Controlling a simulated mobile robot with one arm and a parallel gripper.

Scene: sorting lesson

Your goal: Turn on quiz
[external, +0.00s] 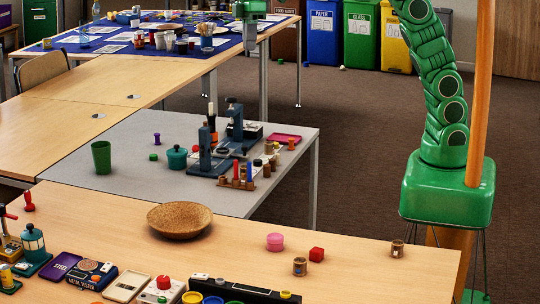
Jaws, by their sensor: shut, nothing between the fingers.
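No label reading quiz is legible to me. A white box with a red button (160,290) sits at the front edge of the near table, and I cannot tell if it is the quiz device or whether it is on. A dark long box with coloured round parts (245,291) lies to its right, partly cut off by the frame. My gripper (250,42) is at the top centre, pointing down near the right end of the far blue-covered table, far from these boxes. It is small in the picture and looks shut and empty.
The grey table (120,135) holds a green cup (101,157) and blue-grey apparatus.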

